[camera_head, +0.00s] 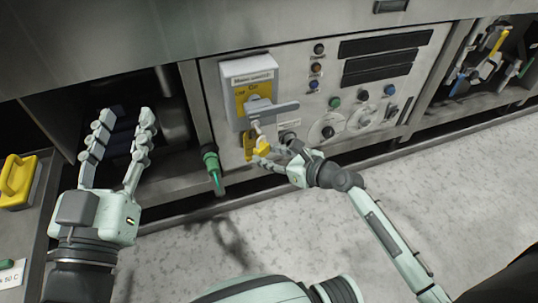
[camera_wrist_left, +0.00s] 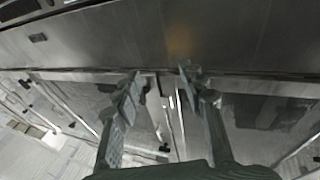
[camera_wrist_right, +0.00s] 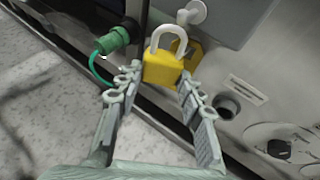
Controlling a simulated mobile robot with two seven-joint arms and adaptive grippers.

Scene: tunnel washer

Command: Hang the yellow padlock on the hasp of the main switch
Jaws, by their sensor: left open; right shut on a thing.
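The main switch (camera_head: 250,85) is a grey box with a yellow plate and a grey lever handle (camera_head: 272,110) on the control panel. A yellow tab, seemingly its hasp (camera_head: 248,146), shows below the handle and behind the padlock in the right wrist view (camera_wrist_right: 194,54). The yellow padlock (camera_wrist_right: 162,69) is upright, its pale shackle on top. It also shows in the head view (camera_head: 262,146). My right gripper (camera_head: 265,160) is shut on the padlock's body. I cannot tell whether the shackle passes through the hasp. My left gripper (camera_head: 125,116) is open and empty, far left of the switch.
A green connector with a cable (camera_head: 211,162) hangs just left of the padlock. Knobs and buttons (camera_head: 328,131) lie to the right on the panel. A yellow object (camera_head: 17,180) sits on the left counter. The floor in front is clear.

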